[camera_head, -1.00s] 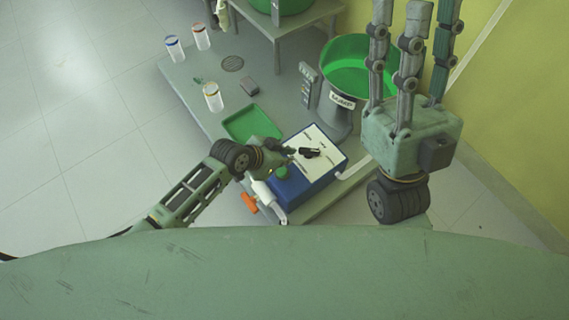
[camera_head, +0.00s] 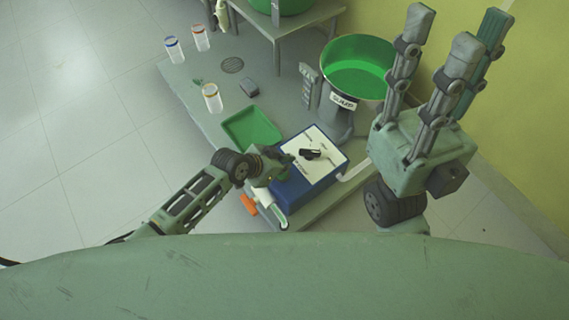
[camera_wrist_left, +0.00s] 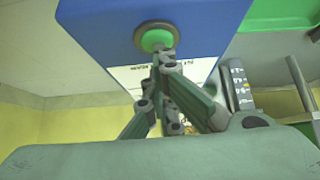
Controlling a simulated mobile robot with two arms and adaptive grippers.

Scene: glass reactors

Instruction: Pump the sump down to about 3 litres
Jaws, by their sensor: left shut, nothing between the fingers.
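The sump (camera_head: 358,68) is a round grey vessel with bright green liquid, right of centre in the head view. A level gauge (camera_head: 309,88) stands at its left. The blue pump box (camera_head: 291,190) has a white top panel with a black knob (camera_head: 311,155). In the left wrist view a green button (camera_wrist_left: 156,38) sits in a metal ring on the box's blue side. My left gripper (camera_wrist_left: 165,65) is shut and empty, its fingertips at the button; I cannot tell whether they press it. My right gripper (camera_head: 456,30) is open and empty, fingers up, right of the sump.
A green tray (camera_head: 251,127), a dark block (camera_head: 249,88) and several clear jars (camera_head: 212,98) are on the grey platform. An orange handle (camera_head: 248,204) and a pipe (camera_head: 280,217) showing green are by the box. A yellow wall (camera_head: 520,130) bounds the right.

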